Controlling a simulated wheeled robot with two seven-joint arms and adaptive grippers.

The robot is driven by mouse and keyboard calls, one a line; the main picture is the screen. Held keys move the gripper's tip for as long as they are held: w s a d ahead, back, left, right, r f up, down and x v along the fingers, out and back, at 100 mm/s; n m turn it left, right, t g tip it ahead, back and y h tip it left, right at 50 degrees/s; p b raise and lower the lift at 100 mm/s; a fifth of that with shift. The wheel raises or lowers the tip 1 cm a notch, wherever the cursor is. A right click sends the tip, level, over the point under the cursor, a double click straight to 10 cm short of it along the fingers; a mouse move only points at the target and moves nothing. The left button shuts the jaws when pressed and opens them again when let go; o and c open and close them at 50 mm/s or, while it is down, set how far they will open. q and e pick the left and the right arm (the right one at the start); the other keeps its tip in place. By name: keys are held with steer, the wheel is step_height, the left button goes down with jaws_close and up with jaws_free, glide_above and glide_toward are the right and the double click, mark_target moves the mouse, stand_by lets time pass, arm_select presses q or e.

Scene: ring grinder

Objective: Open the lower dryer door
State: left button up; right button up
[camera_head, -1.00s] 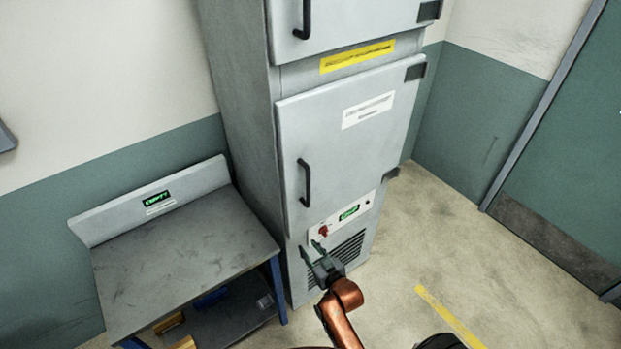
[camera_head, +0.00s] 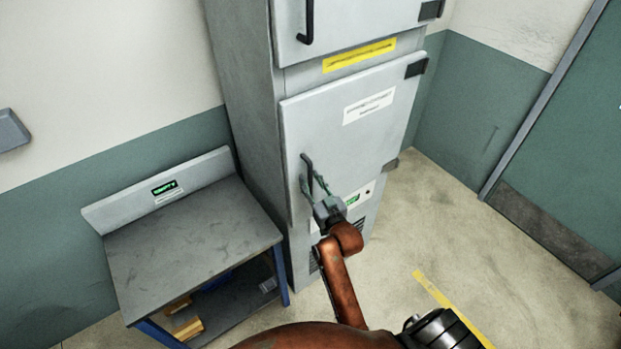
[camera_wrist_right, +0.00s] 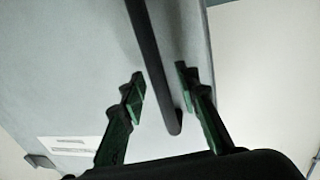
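The lower dryer door (camera_head: 345,140) is a light grey panel with a white label, and it looks shut. Its black bar handle (camera_head: 307,172) runs up its left side. My right gripper (camera_head: 314,182) is at the lower part of the handle. In the right wrist view, the gripper (camera_wrist_right: 160,90) has its green-padded fingers apart, with the handle (camera_wrist_right: 158,65) between them. Gaps show between the handle and both pads, so the gripper is not closed on it. My left gripper is not in view.
A grey metal table (camera_head: 190,245) with a green display stands left of the dryer. The upper dryer door (camera_head: 350,20) is above, over a yellow label. A control panel (camera_head: 362,195) is partly hidden behind my gripper. Open floor (camera_head: 440,220) lies to the right.

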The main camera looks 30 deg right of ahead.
steer(key=shift+w, duration=0.2)
jaws_close()
stand_by(0.3)
stand_by(0.3)
